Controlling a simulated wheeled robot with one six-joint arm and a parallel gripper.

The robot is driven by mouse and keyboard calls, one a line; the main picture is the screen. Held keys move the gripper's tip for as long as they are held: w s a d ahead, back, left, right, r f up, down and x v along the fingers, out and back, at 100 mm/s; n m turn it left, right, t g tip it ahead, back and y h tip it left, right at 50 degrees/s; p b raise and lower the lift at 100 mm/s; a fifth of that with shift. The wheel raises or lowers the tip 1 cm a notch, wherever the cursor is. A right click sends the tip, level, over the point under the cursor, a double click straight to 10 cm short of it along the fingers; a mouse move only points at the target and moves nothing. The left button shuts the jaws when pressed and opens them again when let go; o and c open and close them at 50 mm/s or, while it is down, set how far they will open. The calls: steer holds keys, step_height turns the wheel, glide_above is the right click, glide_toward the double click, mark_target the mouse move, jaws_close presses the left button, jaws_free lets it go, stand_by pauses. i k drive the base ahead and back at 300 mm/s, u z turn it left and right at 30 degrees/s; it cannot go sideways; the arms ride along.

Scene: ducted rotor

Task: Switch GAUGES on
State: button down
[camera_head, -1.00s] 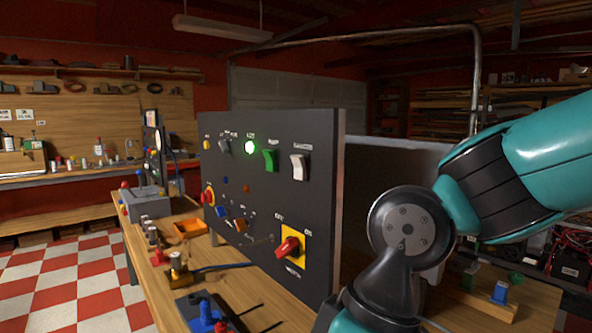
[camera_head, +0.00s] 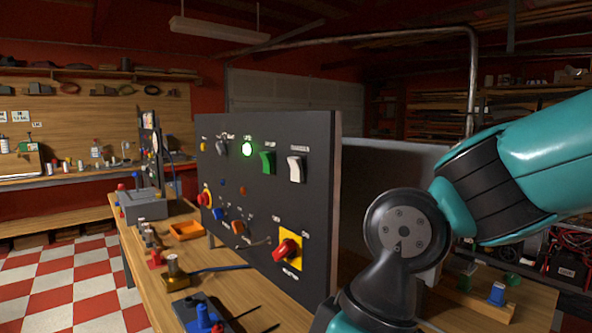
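A dark upright control panel (camera_head: 325,190) stands on the wooden bench. Its upper row has a grey knob (camera_head: 221,148), a lit green lamp (camera_head: 247,149), a green rocker switch (camera_head: 267,162) and a white rocker switch (camera_head: 295,168). Lower right is a red rotary knob on a yellow plate (camera_head: 297,259). The labels are too small to read surely, so I cannot tell which control is GAUGES. My teal arm comes in from the right and bends down at the lower middle. My gripper is out of view below the frame.
The wooden bench (camera_head: 158,290) holds an orange tray (camera_head: 187,230), a grey box (camera_head: 146,205), a brass fitting (camera_head: 173,272) and a blue part (camera_head: 204,318) in front of the panel. A blue piece (camera_head: 497,293) sits on wood at the right. Checkered floor lies clear at left.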

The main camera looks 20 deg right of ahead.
mark_target(297, 176)
steer(key=z, duration=3.4)
steer(key=k, duration=1.65)
steer(key=u, duration=2.15)
